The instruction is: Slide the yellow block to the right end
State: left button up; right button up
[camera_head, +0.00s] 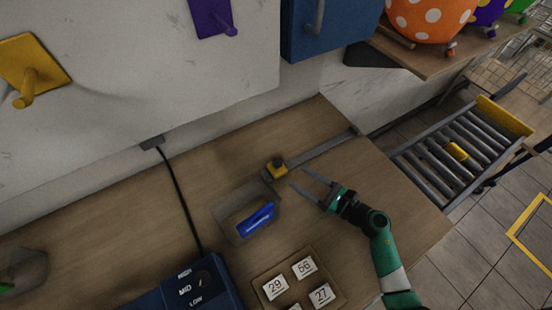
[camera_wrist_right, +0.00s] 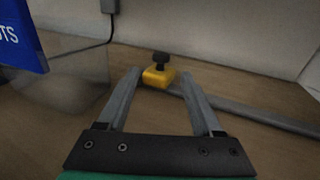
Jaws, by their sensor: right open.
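The yellow block (camera_head: 277,168) with a dark knob on top sits at the left end of a grey rail (camera_head: 322,152) on the wooden table. In the right wrist view the yellow block (camera_wrist_right: 158,77) lies just beyond my fingertips, between their lines. My right gripper (camera_head: 297,177) is open, its two fingers pointing toward the block from the right. The gripper also shows in the right wrist view (camera_wrist_right: 160,85). It holds nothing, and I cannot tell whether a fingertip touches the block. My left gripper is not in view.
A clear box with a blue item (camera_head: 256,219) stands near the block. A wooden tray with number cards (camera_head: 303,267) and a blue dial box (camera_head: 190,285) are at the front. A roller conveyor (camera_head: 450,160) stands beyond the table's right edge. The table along the rail is clear.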

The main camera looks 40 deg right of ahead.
aim_at(281, 165)
jog(key=w, duration=0.3)
jog(key=w+a+b, duration=0.1)
jog(key=w, duration=0.5)
jog(key=shift+w+a+r, duration=0.1)
jog(key=shift+w+a, duration=0.05)
jog(key=shift+w, duration=0.25)
grip_shut()
dwell(0.7)
